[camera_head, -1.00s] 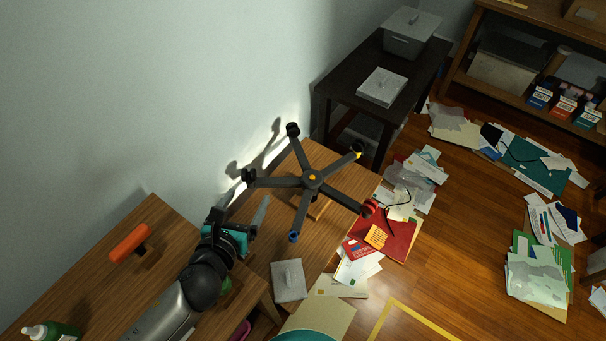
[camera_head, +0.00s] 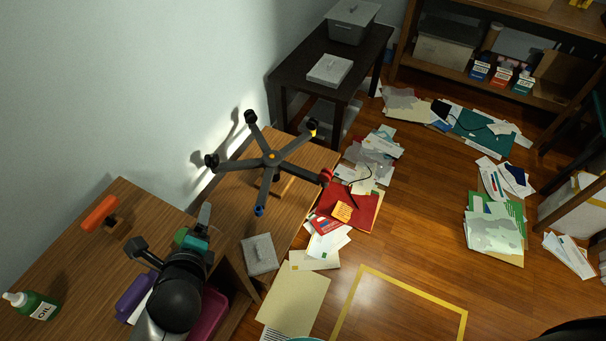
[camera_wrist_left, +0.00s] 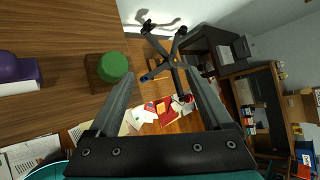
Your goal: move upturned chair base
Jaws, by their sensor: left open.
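The upturned chair base (camera_head: 271,157) is a dark five-legged star with a yellow hub and casters at its leg ends. Some casters are black; others are yellow, red and blue. It is over the far wooden tabletop, by the wall. It also shows in the left wrist view (camera_wrist_left: 173,53), beyond and between my finger tips. My left gripper (camera_head: 172,230) is open and apart from the base, nearer and to its lower left in the head view. Its two open fingers show in the wrist view (camera_wrist_left: 160,95) with nothing between them. My right gripper is not in view.
A yellow floor outline (camera_head: 401,278) lies at lower right. Papers and a red folder (camera_head: 358,212) litter the floor beside the desk. A grey box (camera_head: 259,254) sits near the desk edge. A dark table (camera_head: 346,79) stands behind.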

